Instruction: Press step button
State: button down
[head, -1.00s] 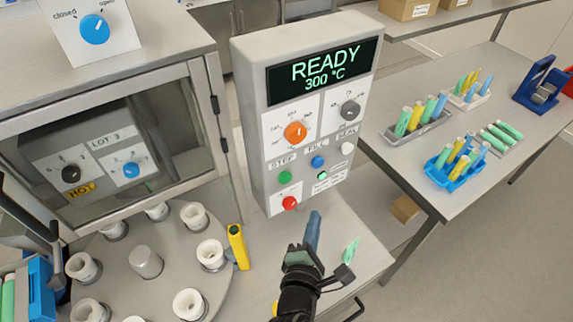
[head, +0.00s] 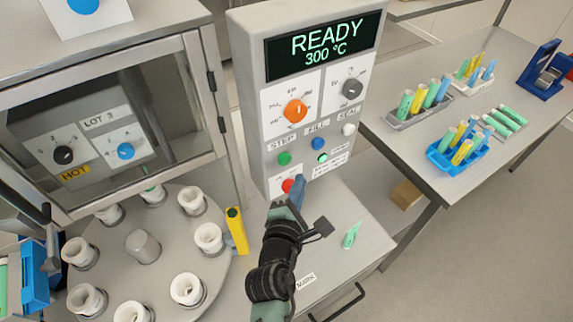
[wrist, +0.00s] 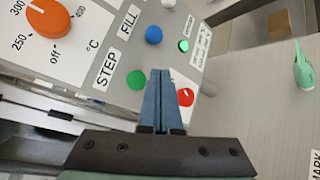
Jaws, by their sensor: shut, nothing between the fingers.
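The control panel (head: 240,90) stands upright, and its screen reads READY, 300 °C. The green STEP button (head: 284,158) sits under the STEP label at the lower left of the panel. In the wrist view the STEP button (wrist: 137,80) is just left of my blue fingertips. My gripper (head: 298,180) is shut and empty, in front of the panel's lower part, below and slightly right of the button in the head view. It also shows in the wrist view (wrist: 160,73). I see no clear contact with the button.
The blue FILL button (head: 317,143) and a lit green indicator (head: 322,157) are close by. A turntable (head: 170,250) with several white cups is at left.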

aim_at(290, 161)
jog(key=shift+w+a+b, duration=0.15)
jog(key=shift+w+a, duration=0.3)
jog(key=shift+w, duration=0.15)
jog(key=shift+w+a+b, duration=0.15)
jog(key=shift+w+a, duration=0.25)
jog(key=shift+w, duration=0.2)
dwell(1.2)
jog(key=shift+w+a, duration=0.25)
jog(key=shift+w, duration=0.1)
jog(key=shift+w+a+b, duration=0.35)
jog(key=shift+w, duration=0.05)
dwell(0.9)
dwell(0.4)
jog(key=shift+s+d+p, duration=0.55)
jog(key=shift+s+p, duration=0.05)
jog(key=shift+s, duration=0.2)
jog(key=shift+s+d+p, duration=0.65)
jog(key=shift+s+d, duration=0.15)
jog(key=shift+s, duration=0.2)
jog(key=shift+s+d+p, duration=0.65)
jog(key=shift+s+d, duration=0.1)
jog(key=shift+s, duration=0.25)
